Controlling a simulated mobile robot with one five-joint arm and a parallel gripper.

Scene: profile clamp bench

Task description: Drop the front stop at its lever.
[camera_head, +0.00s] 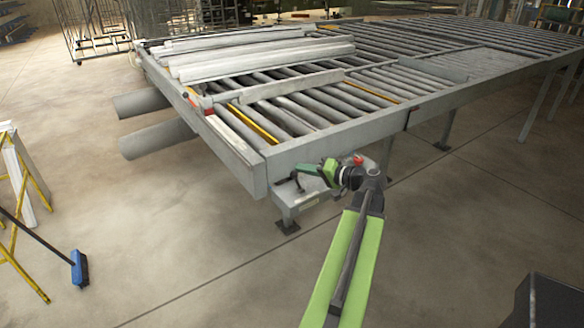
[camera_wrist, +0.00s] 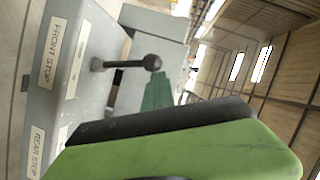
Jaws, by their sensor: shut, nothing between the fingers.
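In the wrist view, a grey panel carries a white FRONT STOP label (camera_wrist: 53,52) and a REAR STOP label (camera_wrist: 36,152). A dark lever (camera_wrist: 125,64) with a round black knob sticks out from the panel beside the FRONT STOP label. My gripper (camera_head: 304,171) is shut and empty, at the grey lever box (camera_head: 299,201) below the conveyor's near corner. In the wrist view its green and black finger (camera_wrist: 170,145) fills the bottom, close below the knob. I cannot tell if it touches the lever. Any lever beside REAR STOP is hidden by the finger.
The roller conveyor (camera_head: 290,153) stands above and behind the box, with pale profiles (camera_head: 260,60) lying on it. Two grey cylinders (camera_head: 155,137) jut out at its left. A blue broom (camera_head: 79,268) and a yellow stand are at the left. A dark box (camera_head: 556,300) is at the lower right. Open floor lies between.

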